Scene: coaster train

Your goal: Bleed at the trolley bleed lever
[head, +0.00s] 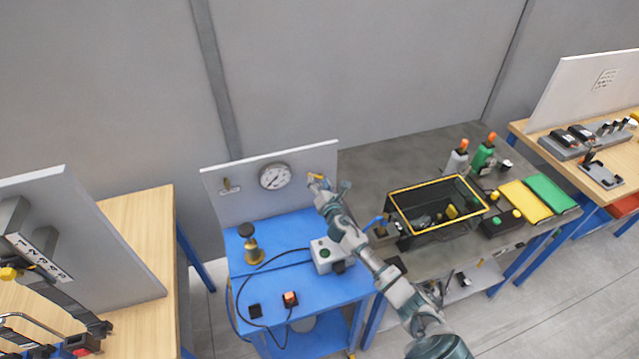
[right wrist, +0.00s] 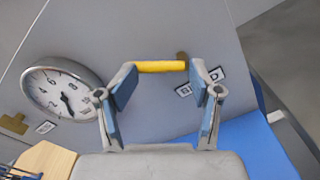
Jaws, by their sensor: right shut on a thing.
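The yellow bleed lever (right wrist: 158,67) lies about level across the right wrist view, in front of the grey panel. A brass-coloured piece shows at its right end. My right gripper (right wrist: 161,72) has a blue-padded finger at each end of the lever and is shut on it. The BLEED label (right wrist: 203,80) is partly hidden by the right finger. In the head view the lever (head: 315,176) shows small at the panel's right side, with my right gripper (head: 322,184) at it.
The dial gauge (right wrist: 62,92) sits left of the lever on the panel (head: 227,205). The blue trolley top (head: 270,275) carries a brass valve piece (head: 252,252), a grey button box (head: 325,255) and a black cable. A grey bench (head: 400,155) with a yellow-rimmed bin (head: 435,182) stands right.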

